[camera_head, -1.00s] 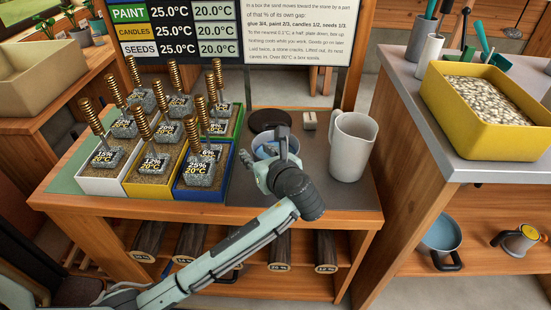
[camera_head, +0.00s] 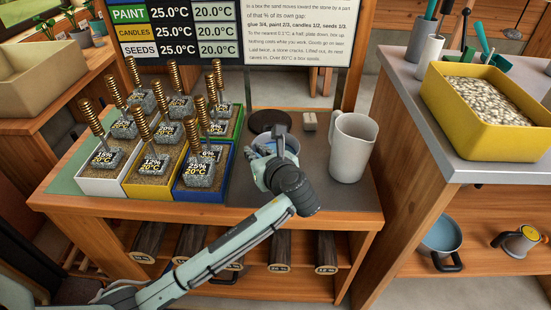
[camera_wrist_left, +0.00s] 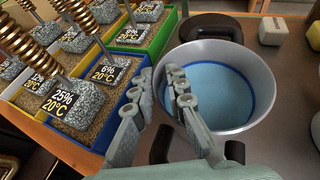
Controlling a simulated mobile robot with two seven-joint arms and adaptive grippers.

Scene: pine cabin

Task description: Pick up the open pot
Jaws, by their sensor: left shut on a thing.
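The open pot (camera_head: 260,149) stands on the dark grey right part of the low wooden table, partly hidden behind my gripper. In the left wrist view the pot (camera_wrist_left: 238,92) is a grey round vessel with a light blue inside and a dark blue ring. In the left wrist view the left gripper (camera_wrist_left: 162,80) has one finger outside the wall and the other over the inside, shut on the pot's rim. Whether the pot is clear of the table cannot be told. My right gripper is out of view.
A dark round disc (camera_head: 269,121) and a small beige block (camera_head: 309,121) lie behind the pot. A white mug (camera_head: 352,147) stands to its right. Sand boxes with stones and springs, including a blue one (camera_head: 205,198), stand close on the left.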

